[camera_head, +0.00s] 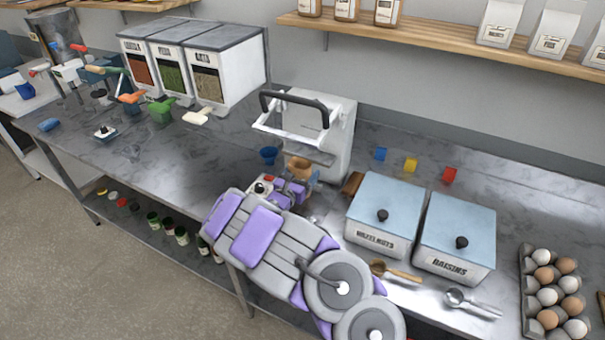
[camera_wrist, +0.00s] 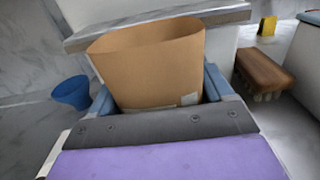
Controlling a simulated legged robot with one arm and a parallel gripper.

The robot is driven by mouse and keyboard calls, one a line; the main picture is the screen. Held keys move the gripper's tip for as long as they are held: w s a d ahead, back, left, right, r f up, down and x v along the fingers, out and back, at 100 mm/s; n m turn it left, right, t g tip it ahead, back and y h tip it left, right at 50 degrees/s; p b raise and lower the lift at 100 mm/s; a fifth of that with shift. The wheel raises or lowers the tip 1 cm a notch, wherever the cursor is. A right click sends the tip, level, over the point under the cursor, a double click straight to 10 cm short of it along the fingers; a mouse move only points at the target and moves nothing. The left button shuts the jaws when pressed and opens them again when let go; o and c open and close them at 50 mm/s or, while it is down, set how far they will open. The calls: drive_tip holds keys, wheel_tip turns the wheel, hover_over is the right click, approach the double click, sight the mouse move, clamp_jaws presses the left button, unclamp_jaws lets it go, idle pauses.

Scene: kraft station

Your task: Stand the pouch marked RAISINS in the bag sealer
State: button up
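An open-topped brown kraft pouch (camera_head: 301,167) is upright between the fingers of my gripper (camera_head: 297,184). In the wrist view the pouch (camera_wrist: 155,65) fills the space between the blue fingers (camera_wrist: 160,97), and my gripper is shut on its sides. A label edge shows low on the pouch, but its marking is hidden. The white bag sealer (camera_head: 318,125) with a raised dark handle (camera_head: 292,99) stands just behind the pouch. Its grey ledge (camera_wrist: 225,15) shows behind the pouch's rim in the wrist view. I cannot tell whether pouch and sealer touch.
Bins marked HAZELNUTS (camera_head: 371,235) and RAISINS (camera_head: 446,258) stand further right, with a scoop (camera_head: 397,271) in front. An egg tray (camera_head: 531,322) is at far right.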

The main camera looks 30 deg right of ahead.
drive_tip(key=o, duration=0.3)
drive_tip(key=shift+a, duration=0.2)
drive_tip(key=shift+o, duration=0.2)
drive_tip(key=shift+d, duration=0.15)
drive_tip(key=shift+r, duration=0.1)
